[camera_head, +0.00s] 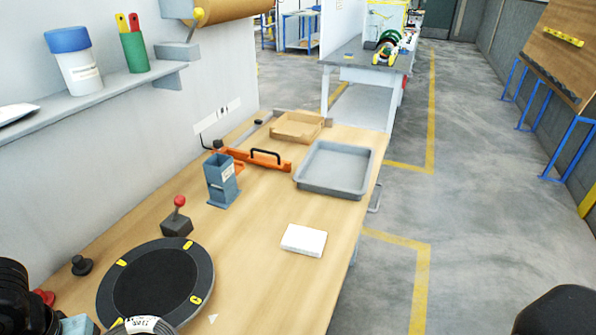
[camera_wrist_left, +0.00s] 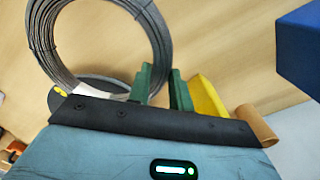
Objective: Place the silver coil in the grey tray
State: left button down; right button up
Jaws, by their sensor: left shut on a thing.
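The silver coil (camera_wrist_left: 161,42) is a ring of thin wire with dark ties, large in the left wrist view. My left gripper (camera_wrist_left: 162,84) has green fingertips and is shut on the coil's near edge, beside a white patch. In the head view only the coil's top edge with a white label (camera_head: 143,324) shows at the bottom, over the front of a round black plate (camera_head: 155,280). The grey tray (camera_head: 335,168) is empty and lies at the far right of the bench, well apart from the coil.
Between coil and tray are a red-knobbed lever (camera_head: 177,220), a blue-grey stand (camera_head: 222,182), an orange tool with a black handle (camera_head: 260,158) and a white block (camera_head: 304,240). A cardboard tray (camera_head: 298,127) lies behind the grey tray. Bench around the white block is clear.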

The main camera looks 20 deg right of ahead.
aim_at(334, 177)
jog(key=k+l+z, duration=0.15)
jog(key=l, duration=0.45)
jog(key=i+l+z, duration=0.1)
jog(key=l, duration=0.3)
jog(key=i+l+z, duration=0.1)
jog(key=l, duration=0.25)
jog(key=i+l+z, duration=0.2)
jog(key=i+l, duration=0.25)
jog(key=i+l+z, duration=0.2)
jog(key=i+l, duration=0.15)
jog(key=i, duration=0.3)
